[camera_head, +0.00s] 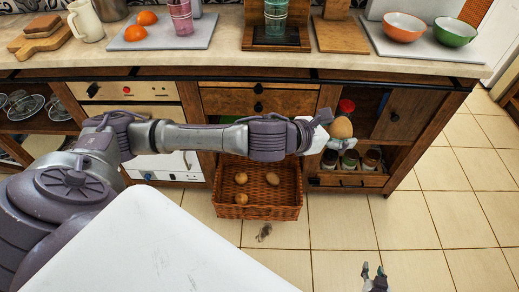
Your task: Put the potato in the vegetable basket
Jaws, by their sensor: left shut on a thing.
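A brown potato (341,128) is held in my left gripper (343,141), which is shut on it. My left arm reaches across the middle of the view, and the potato is to the right of and above the wicker vegetable basket (258,212), outside its rim in the picture. The basket is pulled out low from the counter and holds 3 brown potatoes, with clear space around them. The arm hides part of the basket's back edge. My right gripper (373,275) shows at the bottom edge, its two fingertips apart and nothing between them.
A shelf with a row of jars (350,161) is just behind and below the held potato. A cabinet door (403,115) is to its right. The countertop (210,62) holds bowls, boards, cups and oranges. The tiled floor (440,215) at right is clear.

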